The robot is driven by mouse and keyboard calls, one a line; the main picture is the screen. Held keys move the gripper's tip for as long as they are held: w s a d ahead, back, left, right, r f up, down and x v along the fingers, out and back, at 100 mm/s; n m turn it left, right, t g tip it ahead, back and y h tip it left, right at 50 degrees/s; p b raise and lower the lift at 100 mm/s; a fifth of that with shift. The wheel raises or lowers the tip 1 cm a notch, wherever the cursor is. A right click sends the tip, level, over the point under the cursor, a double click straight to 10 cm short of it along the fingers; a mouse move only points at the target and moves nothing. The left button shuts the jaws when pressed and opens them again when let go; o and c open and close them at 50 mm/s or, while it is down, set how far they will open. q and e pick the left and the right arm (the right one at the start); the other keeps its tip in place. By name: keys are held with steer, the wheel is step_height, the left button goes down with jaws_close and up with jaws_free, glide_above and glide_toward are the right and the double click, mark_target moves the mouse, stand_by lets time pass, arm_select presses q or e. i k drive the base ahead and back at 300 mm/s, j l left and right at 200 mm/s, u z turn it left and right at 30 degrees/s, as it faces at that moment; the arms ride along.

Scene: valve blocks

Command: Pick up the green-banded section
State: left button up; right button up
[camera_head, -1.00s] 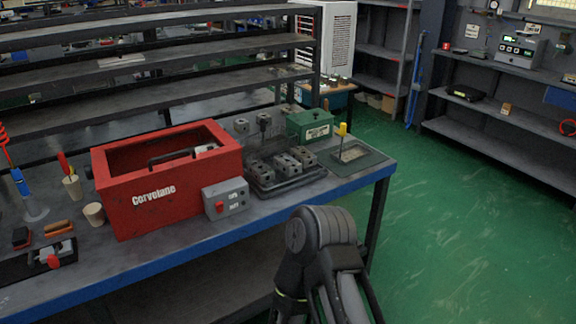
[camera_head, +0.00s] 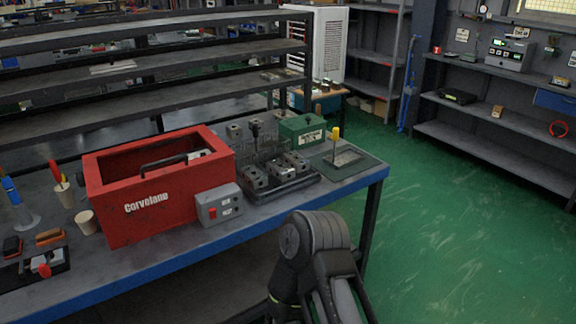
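Several grey metal valve blocks sit in a dark tray (camera_head: 290,187) on the workbench, right of the red box. One block (camera_head: 256,178) is at the tray's left and another (camera_head: 298,161) at its right. More grey blocks (camera_head: 234,131) stand behind the tray. I cannot make out a green band on any of them at this size. A green box (camera_head: 302,129) with a white label stands behind the tray. One of my arms shows at the bottom centre, below the bench's front edge. Neither gripper is in view.
A red box (camera_head: 150,212) marked "Corvelane" and a grey switch box (camera_head: 219,205) stand on the bench (camera_head: 190,254). A flat plate with a yellow-topped post (camera_head: 335,133) lies at the right end. Green floor (camera_head: 450,220) is clear to the right.

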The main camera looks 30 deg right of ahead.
mark_target(253, 175)
steer(key=l+z, duration=0.25)
steer(key=z, duration=0.2)
steer(key=l+z, duration=0.25)
steer(key=z, duration=0.15)
steer(key=i+l+z, duration=0.1)
steer(key=l, duration=0.25)
steer(key=i+l, duration=0.1)
steer(key=l, duration=0.25)
steer(key=i+l+z, duration=0.15)
steer(key=l, duration=0.2)
steer(key=i+l, duration=0.1)
steer(key=l, duration=0.25)
steer(key=i+l+z, duration=0.15)
steer(key=l, duration=0.15)
